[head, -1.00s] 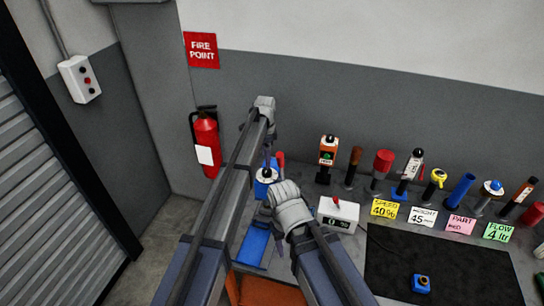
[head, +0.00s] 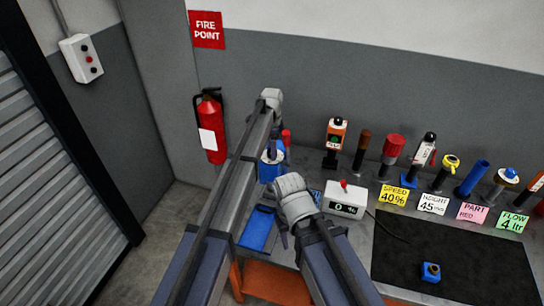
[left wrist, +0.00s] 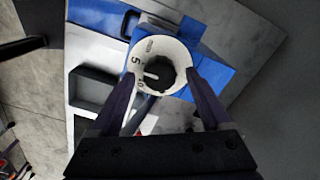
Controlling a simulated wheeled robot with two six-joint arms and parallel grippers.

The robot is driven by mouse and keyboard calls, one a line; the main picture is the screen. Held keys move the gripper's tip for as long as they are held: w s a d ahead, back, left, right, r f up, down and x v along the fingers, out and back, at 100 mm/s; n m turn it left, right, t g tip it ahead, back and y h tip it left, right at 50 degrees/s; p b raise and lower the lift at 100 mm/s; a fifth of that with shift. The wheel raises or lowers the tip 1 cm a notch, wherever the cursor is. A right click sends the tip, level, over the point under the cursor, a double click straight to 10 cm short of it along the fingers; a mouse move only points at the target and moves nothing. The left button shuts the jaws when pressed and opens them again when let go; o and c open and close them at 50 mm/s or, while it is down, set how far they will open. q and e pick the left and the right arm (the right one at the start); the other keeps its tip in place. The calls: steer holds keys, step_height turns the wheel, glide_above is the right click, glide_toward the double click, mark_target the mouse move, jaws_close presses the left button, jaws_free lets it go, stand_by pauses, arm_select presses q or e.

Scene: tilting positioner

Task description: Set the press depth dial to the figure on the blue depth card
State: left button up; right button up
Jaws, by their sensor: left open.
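The press depth dial (left wrist: 152,70) fills the middle of the left wrist view. It has a white round face with "mm" and a 5 on it, a black knob and a white pointer mark on the knob's left side. In the head view the dial (head: 271,156) sits on a blue housing, partly behind my left arm. My left gripper (left wrist: 160,80) is open, one finger on each side of the knob. I cannot tell whether they touch it. My right gripper (head: 283,238) hangs small and dark below its arm. No readable blue depth card shows.
A white box (head: 345,204) with a red switch displays "0 %". Yellow speed, white height, pink part and green flow cards (head: 513,222) line the bench. Several upright tools stand behind them. A small blue block (head: 431,271) is on the black mat (head: 470,245); the mat is otherwise clear.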

arm_select(q)
steer(key=shift+f, duration=0.5)
steer(key=shift+c, duration=0.3)
jaws_close()
